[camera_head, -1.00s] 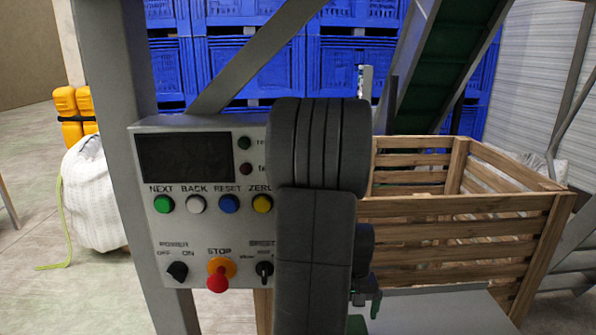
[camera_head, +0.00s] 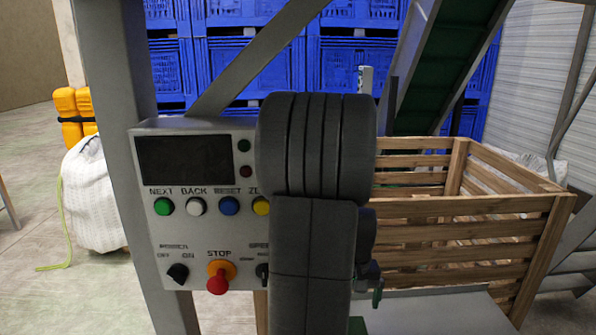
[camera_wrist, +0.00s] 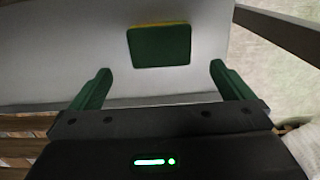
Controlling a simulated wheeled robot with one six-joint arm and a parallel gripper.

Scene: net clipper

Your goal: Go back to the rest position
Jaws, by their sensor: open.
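My gripper (camera_wrist: 155,88) shows in the wrist view with its two green fingers spread wide apart. It is open, and nothing is between the fingers. A green pad with a yellow edge (camera_wrist: 160,46) lies on a pale surface (camera_wrist: 70,50) beyond the fingertips. In the head view my dark arm stands in front of the control panel (camera_head: 190,235) and covers its right part. Only a small green bit of my gripper (camera_head: 377,296) shows there, at the right of the arm.
A slatted wooden crate (camera_head: 455,207) stands to the right of my arm. A green conveyor (camera_head: 435,65) slopes up behind it, before stacked blue crates (camera_head: 250,65). The panel has coloured buttons and a red stop knob (camera_head: 218,282). A white sack (camera_head: 90,195) stands on the left floor.

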